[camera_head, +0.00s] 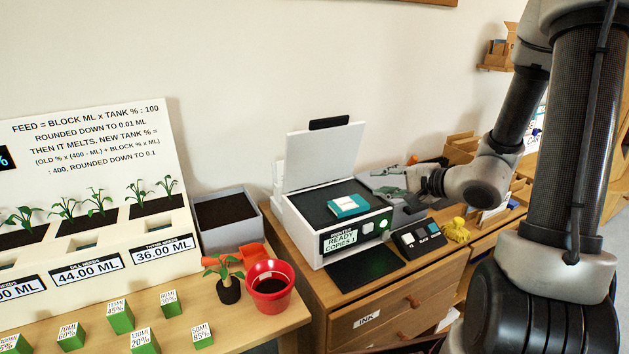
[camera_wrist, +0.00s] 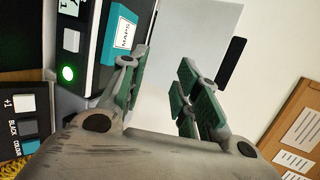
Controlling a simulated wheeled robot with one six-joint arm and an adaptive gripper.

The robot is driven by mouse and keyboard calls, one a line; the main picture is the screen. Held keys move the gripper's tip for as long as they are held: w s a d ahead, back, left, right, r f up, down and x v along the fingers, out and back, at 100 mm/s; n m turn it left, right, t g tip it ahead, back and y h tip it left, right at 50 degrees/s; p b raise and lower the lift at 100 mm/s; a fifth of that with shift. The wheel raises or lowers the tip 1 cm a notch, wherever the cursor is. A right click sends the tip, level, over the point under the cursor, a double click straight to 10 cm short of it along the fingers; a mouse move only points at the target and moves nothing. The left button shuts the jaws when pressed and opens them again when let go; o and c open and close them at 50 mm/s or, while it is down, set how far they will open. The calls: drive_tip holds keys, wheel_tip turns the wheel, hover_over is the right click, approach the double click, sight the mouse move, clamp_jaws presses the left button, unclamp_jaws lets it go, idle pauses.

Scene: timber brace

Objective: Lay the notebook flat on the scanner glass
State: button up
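A teal notebook (camera_head: 347,205) with a white label lies flat on the dark glass (camera_head: 313,208) of the white scanner, whose lid (camera_head: 325,155) stands open. In the wrist view the notebook (camera_wrist: 119,34) shows at the upper left, its label partly reading "MAPS". My gripper (camera_head: 388,193) is to the right of the scanner, apart from the notebook. In the wrist view its green-padded fingers (camera_wrist: 160,92) are spread with nothing between them, and the raised lid (camera_wrist: 190,50) shows beyond.
The scanner's front display (camera_head: 341,238) reads "READY COPIES 1" beside a lit green button (camera_head: 383,223). A button panel (camera_head: 418,240) and a yellow object (camera_head: 456,230) stand to the right. Planters, a red pot (camera_head: 269,287) and green blocks (camera_head: 120,317) are at the left.

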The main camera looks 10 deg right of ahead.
drive_tip(key=s+a+f+n+g+y, duration=0.15)
drive_tip(key=s+n+g, duration=0.25)
drive_tip(key=s+g, duration=0.95)
drive_tip(key=s+d+r+n+t+h, duration=0.2)
drive_tip(key=s+d+r+n+h, duration=0.3)
drive_tip(key=s+d, duration=0.4)
wheel_tip(320, 180, up, 9)
drive_tip(key=s+n+t+h, duration=0.1)
drive_tip(key=n+t+h, duration=0.2)
drive_tip(key=t+h, duration=0.1)
drive_tip(key=shift+s+a+n, duration=0.2)
drive_tip(key=shift+a+n, duration=0.1)
drive_tip(key=shift+a, duration=0.05)
